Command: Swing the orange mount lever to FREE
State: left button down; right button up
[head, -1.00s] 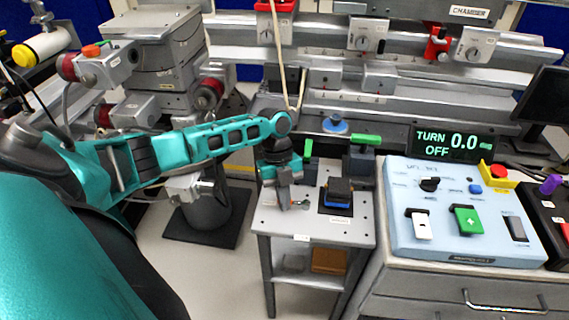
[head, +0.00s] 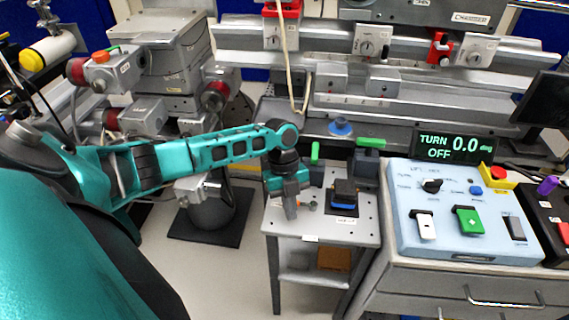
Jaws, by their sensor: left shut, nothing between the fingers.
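My left gripper (head: 291,214) reaches in from the left and points down over the top of a small grey table (head: 366,232). Its fingers are shut with nothing between them. A small orange patch (head: 300,204) shows just right of the fingers; it may be part of the orange mount lever, but the gripper hides most of that spot. I cannot tell whether they touch, nor read a FREE mark. A black and blue block (head: 345,194) sits to the right on the same table. My right gripper is not in view.
A grey rail (head: 400,50) runs across the back. An orange-brown box (head: 333,259) is on the lower shelf.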

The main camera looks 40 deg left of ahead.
pick_arm(q)
jog(key=v, duration=0.3)
jog(key=shift+s+d+r, duration=0.1)
jog(key=shift+d+r, duration=0.1)
jog(key=shift+r, duration=0.2)
notch_tip(320, 180, up, 6)
jog(key=w, duration=0.2)
jog(key=shift+a, duration=0.35)
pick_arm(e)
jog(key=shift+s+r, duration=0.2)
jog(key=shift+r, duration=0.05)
pick_arm(q)
jog(key=shift+f, duration=0.1)
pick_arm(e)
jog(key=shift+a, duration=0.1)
